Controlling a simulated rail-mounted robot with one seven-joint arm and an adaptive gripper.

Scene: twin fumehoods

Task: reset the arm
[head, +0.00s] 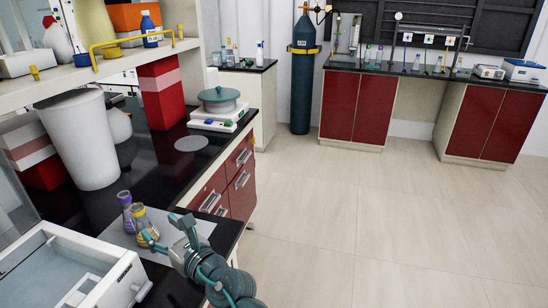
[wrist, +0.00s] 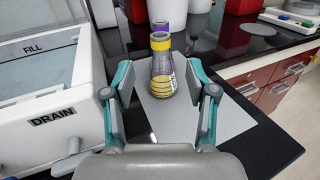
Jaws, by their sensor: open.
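My gripper (head: 166,231) is at the front corner of the black bench. In the wrist view my gripper (wrist: 160,78) is open, its two fingers apart on either side of a flask with a yellow band (wrist: 162,70). The flask stands upright on a grey mat (wrist: 225,122); whether the fingers touch it I cannot tell, though gaps show on both sides. A flask with a purple band (wrist: 160,27) stands just behind it. In the head view the yellow-banded flask (head: 144,225) and purple-banded flask (head: 127,208) stand close together, partly overlapping.
A white water bath (head: 115,275) marked FILL and DRAIN stands close at the left. A white bin (head: 80,140), a red box (head: 160,92) and a hotplate with a green-lidded pot (head: 218,100) stand further back. The floor (head: 350,220) at the right is clear.

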